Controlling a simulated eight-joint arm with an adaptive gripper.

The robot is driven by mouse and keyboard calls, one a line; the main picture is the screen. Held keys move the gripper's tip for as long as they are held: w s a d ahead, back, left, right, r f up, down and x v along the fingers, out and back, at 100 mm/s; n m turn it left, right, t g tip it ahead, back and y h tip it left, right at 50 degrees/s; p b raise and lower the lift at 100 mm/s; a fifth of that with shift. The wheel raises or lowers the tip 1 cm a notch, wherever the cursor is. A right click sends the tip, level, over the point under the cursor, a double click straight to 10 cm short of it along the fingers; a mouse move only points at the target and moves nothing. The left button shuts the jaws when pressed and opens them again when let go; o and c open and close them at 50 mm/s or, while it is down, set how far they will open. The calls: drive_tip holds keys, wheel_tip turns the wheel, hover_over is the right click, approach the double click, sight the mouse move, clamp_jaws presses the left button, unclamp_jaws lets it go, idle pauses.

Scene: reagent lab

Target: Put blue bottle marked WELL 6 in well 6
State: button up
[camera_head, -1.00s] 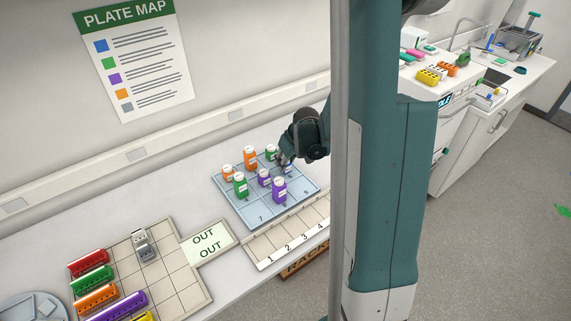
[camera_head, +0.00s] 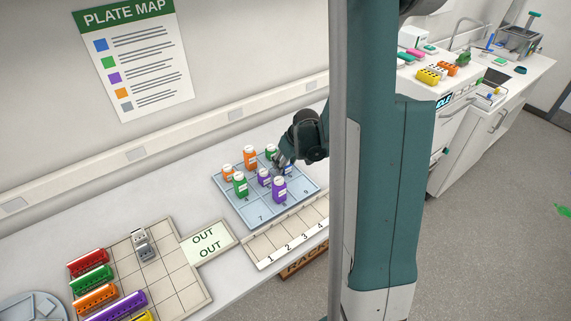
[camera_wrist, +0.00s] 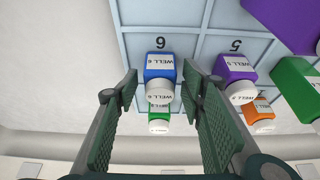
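The blue bottle (camera_wrist: 160,59) marked WELL 6, with a white cap, stands upright in the grid square beside the printed numeral 6 in the wrist view. In the head view the blue bottle (camera_head: 288,171) is mostly hidden behind my gripper (camera_head: 280,161). My gripper (camera_wrist: 160,105) is open, with one finger on each side of the bottle in the wrist view. Gaps show between both fingers and the bottle, so they do not touch it. The light blue well plate (camera_head: 240,206) lies on the bench.
A purple bottle (camera_wrist: 235,75) stands by numeral 5, and a green bottle (camera_wrist: 159,112) shows beyond the blue one. Another purple bottle (camera_head: 279,189), a green bottle (camera_head: 240,184) and orange bottles (camera_head: 250,157) stand close by. A numbered rack (camera_head: 290,238) lies in front of the plate.

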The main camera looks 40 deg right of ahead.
drive_tip(key=shift+r, duration=0.3)
drive_tip(key=v, duration=1.1)
drive_tip(key=shift+s+r+p, duration=0.25)
drive_tip(key=shift+r+p, duration=0.05)
drive_tip(key=shift+p, duration=0.1)
idle(0.7)
drive_tip(key=s+a+r, duration=0.3)
drive_tip(key=a+r, duration=0.4)
drive_tip(key=a, duration=0.3)
drive_tip(key=s+a+r+t, duration=0.1)
drive_tip(key=s+a+r, duration=0.3)
drive_tip(key=s+a, duration=0.4)
drive_tip(key=s+a+r+t, duration=0.1)
drive_tip(key=s+a+r, duration=0.4)
drive_tip(key=s+a, duration=0.3)
drive_tip(key=a, duration=0.3)
drive_tip(key=shift+s+a+t, duration=0.25)
drive_tip(key=shift+s+t, duration=0.05)
drive_tip(key=shift+t, duration=0.1)
drive_tip(key=shift+r, duration=0.1)
